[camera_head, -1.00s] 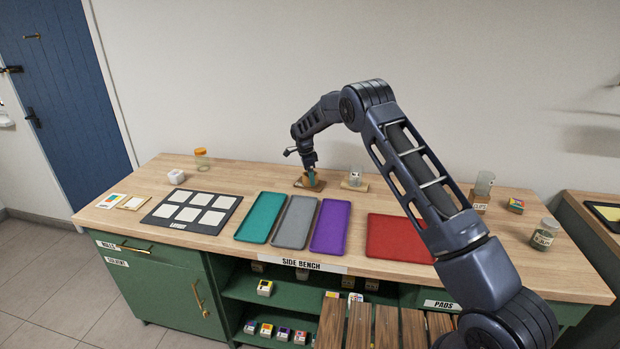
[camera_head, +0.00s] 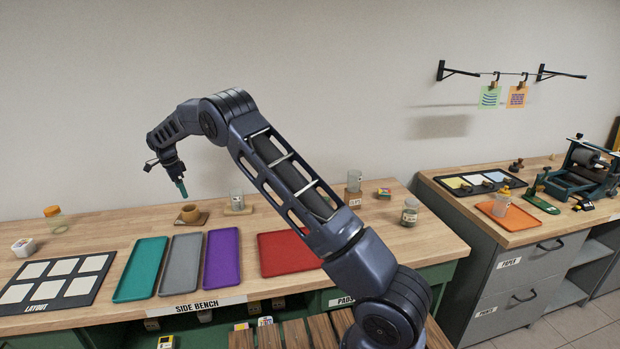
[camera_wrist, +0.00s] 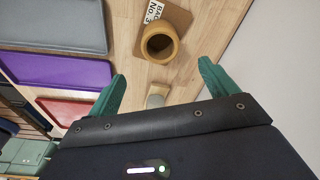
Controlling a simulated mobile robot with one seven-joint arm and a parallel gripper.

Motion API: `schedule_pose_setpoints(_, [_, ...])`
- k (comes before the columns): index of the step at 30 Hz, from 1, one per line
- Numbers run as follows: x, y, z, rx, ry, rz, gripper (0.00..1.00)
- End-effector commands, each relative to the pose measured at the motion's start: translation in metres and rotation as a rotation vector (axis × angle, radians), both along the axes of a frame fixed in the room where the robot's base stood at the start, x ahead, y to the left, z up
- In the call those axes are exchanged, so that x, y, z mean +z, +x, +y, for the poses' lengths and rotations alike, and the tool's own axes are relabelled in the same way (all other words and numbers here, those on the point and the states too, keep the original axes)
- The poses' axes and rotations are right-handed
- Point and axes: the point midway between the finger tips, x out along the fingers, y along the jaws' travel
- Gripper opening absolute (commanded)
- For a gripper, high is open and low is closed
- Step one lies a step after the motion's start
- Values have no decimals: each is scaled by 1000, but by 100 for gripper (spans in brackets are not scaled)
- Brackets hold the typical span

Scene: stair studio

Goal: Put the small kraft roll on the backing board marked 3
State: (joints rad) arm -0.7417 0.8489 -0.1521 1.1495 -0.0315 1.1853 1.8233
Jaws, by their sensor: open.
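The small kraft roll (camera_head: 189,213), a brown hollow tube, stands upright on a thin brown backing board (camera_head: 203,220) on the side bench, behind the trays. In the wrist view the roll (camera_wrist: 160,43) shows its open top, and the board (camera_wrist: 178,16) carries a white label reading "No. 3". The roll lies within the board's area, near one edge. My gripper (camera_head: 182,188) is above the roll and a little to its left. In the wrist view my gripper (camera_wrist: 162,85) has its two green fingers wide apart, with nothing between them, clear of the roll.
A glass jar (camera_head: 237,201) stands on another board right of the roll. Teal (camera_head: 142,268), grey (camera_head: 181,265), purple (camera_head: 222,258) and red (camera_head: 288,253) trays lie in front. An orange-lidded jar (camera_head: 54,218) stands left. The bench between is clear.

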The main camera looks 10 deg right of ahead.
Motion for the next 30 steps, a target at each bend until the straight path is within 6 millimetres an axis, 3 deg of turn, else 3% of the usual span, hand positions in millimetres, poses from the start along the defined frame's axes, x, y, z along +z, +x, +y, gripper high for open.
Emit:
schedule_pose_setpoints(5, [40,2,-38,40,21,-1,85])
schedule_pose_setpoints(14, [131,-17,-141,186,69,-8,85])
schedule_pose_setpoints(23, [203,-63,-241,343,100,-34,85])
schedule_pose_setpoints(30, [245,-116,-315,472,108,-66,85])
